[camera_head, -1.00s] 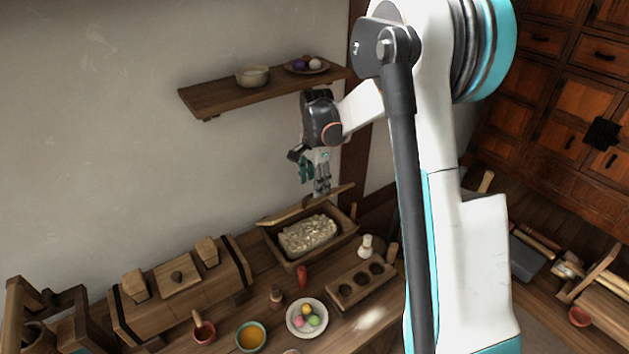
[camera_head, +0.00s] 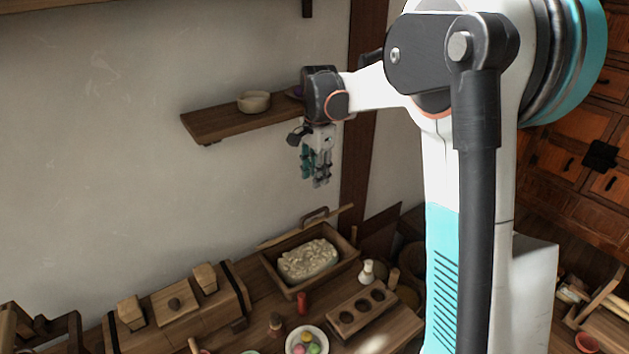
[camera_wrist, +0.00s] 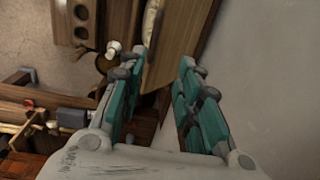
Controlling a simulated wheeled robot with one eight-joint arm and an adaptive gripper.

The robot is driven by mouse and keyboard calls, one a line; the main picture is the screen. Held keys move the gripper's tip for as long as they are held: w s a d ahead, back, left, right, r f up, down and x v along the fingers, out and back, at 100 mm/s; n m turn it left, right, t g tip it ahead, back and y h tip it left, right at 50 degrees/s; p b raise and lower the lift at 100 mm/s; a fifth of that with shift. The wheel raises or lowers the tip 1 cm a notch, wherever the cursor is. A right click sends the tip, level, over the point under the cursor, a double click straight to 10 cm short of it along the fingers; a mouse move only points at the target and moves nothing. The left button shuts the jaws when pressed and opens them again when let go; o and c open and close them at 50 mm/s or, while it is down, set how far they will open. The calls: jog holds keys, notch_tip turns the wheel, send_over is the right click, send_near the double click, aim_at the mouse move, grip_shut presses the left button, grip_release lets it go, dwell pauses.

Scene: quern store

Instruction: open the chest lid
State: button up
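The chest (camera_head: 332,276) is an open-topped wooden box on the bench, with a pale carved-looking mass (camera_head: 308,259) inside. Its lid (camera_head: 288,234) stands raised along the back edge near the wall, seen nearly edge-on, with a handle (camera_head: 315,214) at its top. My gripper (camera_head: 320,185) hangs above the lid, apart from it and empty, fingers pointing down. In the wrist view my gripper (camera_wrist: 157,72) has its two teal fingers spread, with the brown wooden lid panel (camera_wrist: 180,40) visible below between them.
A wall shelf (camera_head: 225,122) with a bowl (camera_head: 254,101) is just left of my gripper. A block with round hollows (camera_head: 362,310), a red jar (camera_head: 302,302) and a plate of coloured balls (camera_head: 308,340) stand in front of the chest. A second wooden chest (camera_head: 150,318) is at left.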

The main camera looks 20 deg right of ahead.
aim_at(303, 223)
jog(key=shift+c, duration=0.5)
jog(key=shift+s, duration=0.1)
jog(key=c, duration=0.4)
jog(key=s+f+m, duration=0.1)
jog(key=s+d+f+m+t+y, duration=0.1)
jog(key=f, duration=0.1)
jog(key=s+f+m+t+b, duration=0.1)
jog(key=m, duration=0.1)
jog(key=shift+d+f, duration=0.4)
grip_shut()
jog(key=s+d+f+m+t+b, duration=0.1)
jog(key=s+f+m+t, duration=0.1)
jog(key=s+m+t, duration=0.35)
jog(key=s+f+m+t+b, duration=0.1)
jog(key=s+f+m+t, duration=0.1)
jog(key=s+m, duration=0.65)
jog(key=w+a+f+b, duration=0.2)
jog(key=w+f+b, duration=0.2)
jog(key=w, duration=0.8)
jog(key=shift+f+y, duration=0.4)
jog(key=shift+f, duration=0.1)
